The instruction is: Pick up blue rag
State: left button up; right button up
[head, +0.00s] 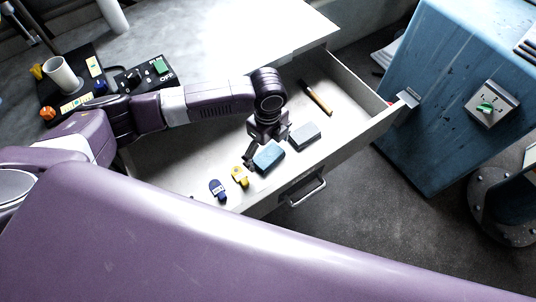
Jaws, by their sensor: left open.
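The blue rag (269,157) looks like a small flat blue block. It lies in the open drawer (345,128), near its front wall. My left gripper (268,146) points down from above, right at the rag's far side. Its jaws are open; one finger shows at the rag's left end. I cannot tell whether the fingers touch the rag. My right gripper is not in view.
A grey block (304,136) lies close to the right of the rag. A dark-handled tool (317,98), a yellow tag (240,176) and a blue tag (217,189) also lie in the drawer. A blue cabinet (455,95) stands to the right.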

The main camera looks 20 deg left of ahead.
aim_at(268, 155)
pick_arm(q)
jog(key=shift+f, duration=0.5)
jog(key=c, duration=1.2)
jog(key=shift+o, duration=0.2)
jog(key=shift+r, duration=0.15)
notch_tip(268, 155, up, 20)
